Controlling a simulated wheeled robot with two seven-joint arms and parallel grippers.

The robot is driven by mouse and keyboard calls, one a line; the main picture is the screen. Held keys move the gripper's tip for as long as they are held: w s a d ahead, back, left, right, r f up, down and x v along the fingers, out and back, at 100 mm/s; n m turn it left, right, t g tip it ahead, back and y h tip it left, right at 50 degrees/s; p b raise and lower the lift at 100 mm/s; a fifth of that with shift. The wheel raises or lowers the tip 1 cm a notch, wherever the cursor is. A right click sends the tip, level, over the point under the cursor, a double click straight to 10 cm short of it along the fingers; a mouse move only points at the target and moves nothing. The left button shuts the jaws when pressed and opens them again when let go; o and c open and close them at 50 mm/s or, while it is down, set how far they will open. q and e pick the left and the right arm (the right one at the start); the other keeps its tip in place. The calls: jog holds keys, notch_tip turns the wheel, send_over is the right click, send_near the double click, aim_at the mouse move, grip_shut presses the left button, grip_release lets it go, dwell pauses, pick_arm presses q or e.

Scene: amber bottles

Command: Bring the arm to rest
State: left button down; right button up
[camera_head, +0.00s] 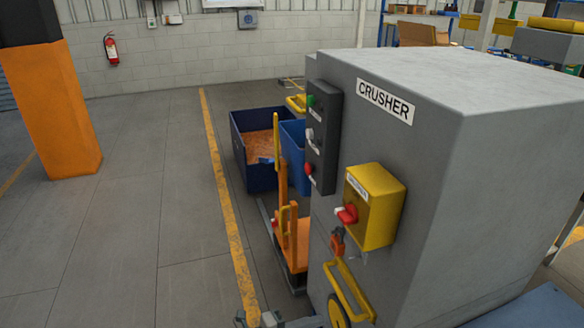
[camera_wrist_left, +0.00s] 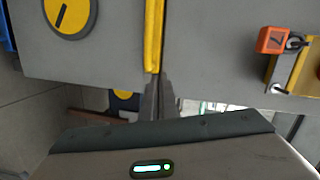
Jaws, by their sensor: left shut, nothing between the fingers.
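My left gripper (camera_wrist_left: 156,98) is shut and empty in the left wrist view. Its fingertips are close to the lower end of a yellow bar handle (camera_wrist_left: 153,35) on a grey panel; I cannot tell whether they touch. In the head view the yellow handle (camera_head: 348,290) is low on the side of the grey crusher (camera_head: 480,160). Only small grey parts show at the bottom edge there, and the left fingertips cannot be made out clearly. My right gripper is in neither view.
The crusher carries a yellow switch box (camera_head: 380,215), an orange padlock (camera_head: 337,239) and a dark button panel (camera_head: 324,140). Behind it stand a blue bin (camera_head: 251,175) and an orange trolley (camera_head: 296,245). Open floor (camera_head: 130,220) lies left of the yellow line, with an orange pillar (camera_head: 55,110).

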pick_arm(q)
jog(key=s+a+f+n+t+y, duration=0.3)
jog(key=s+a+f+n+y, duration=0.1)
jog(key=a+f+n, duration=0.45)
jog(key=s+a+f+n+t+y, duration=0.3)
jog(key=s+a+f+n+y, duration=0.15)
jog(key=a+f+n, duration=0.4)
jog(key=s+a+f+n+g+y, duration=0.2)
jog(key=s+a+f+n+g, duration=0.1)
jog(key=s+f, duration=0.6)
jog(key=s+a+f+n+g+y, duration=0.2)
jog(key=s+f+n, duration=0.4)
jog(key=s, duration=0.6)
notch_tip(320, 180, down, 3)
jog(key=shift+s+a+r+g, duration=0.15)
jog(key=shift+s+a+g, duration=0.15)
jog(key=shift+a+g, duration=0.3)
